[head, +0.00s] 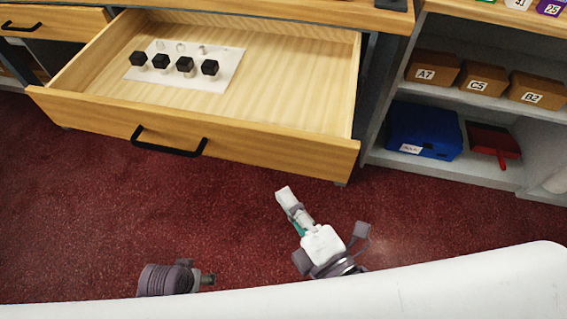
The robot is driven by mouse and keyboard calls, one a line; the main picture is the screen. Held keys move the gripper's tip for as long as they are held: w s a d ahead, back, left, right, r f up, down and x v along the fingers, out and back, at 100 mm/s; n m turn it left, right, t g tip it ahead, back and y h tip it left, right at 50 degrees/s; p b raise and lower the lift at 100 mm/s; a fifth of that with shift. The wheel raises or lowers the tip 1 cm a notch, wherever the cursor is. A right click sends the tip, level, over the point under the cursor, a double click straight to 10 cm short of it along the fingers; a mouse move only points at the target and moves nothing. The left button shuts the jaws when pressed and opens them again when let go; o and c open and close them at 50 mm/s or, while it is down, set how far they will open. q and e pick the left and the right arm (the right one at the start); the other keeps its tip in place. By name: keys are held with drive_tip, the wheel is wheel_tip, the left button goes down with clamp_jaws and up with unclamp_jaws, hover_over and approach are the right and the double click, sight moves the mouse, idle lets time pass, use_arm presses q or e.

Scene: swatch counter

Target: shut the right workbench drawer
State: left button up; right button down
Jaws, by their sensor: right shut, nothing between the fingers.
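The right workbench drawer (105,112) is pulled well out, its inside open to view. Its wooden front carries a black bar handle (168,148). Inside, toward the back left, lies a white sheet (222,62) with several black cubes and small pale round pieces on it. My right gripper (284,193) is shut and empty, over the red carpet in front of the drawer front, right of the handle. It looks apart from the drawer. No fingers of my left gripper show.
A second drawer (60,22) at the left looks shut. The workbench top (300,10) runs along the back. A shelf unit (490,172) at right holds labelled brown boxes (483,78), a blue case (424,130) and a red object (490,140). Red carpet (80,200) in front is clear.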

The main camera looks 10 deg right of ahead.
sight(273, 154)
drive_tip(key=w, duration=0.6)
drive_tip(key=shift+w+a, duration=0.2)
drive_tip(key=shift+a, duration=0.05)
use_arm(q)
drive_tip(key=shift+x, duration=0.8)
use_arm(e)
drive_tip(key=shift+w+d, duration=0.15)
drive_tip(key=shift+w, duration=0.25)
use_arm(q)
drive_tip(key=shift+s, duration=0.25)
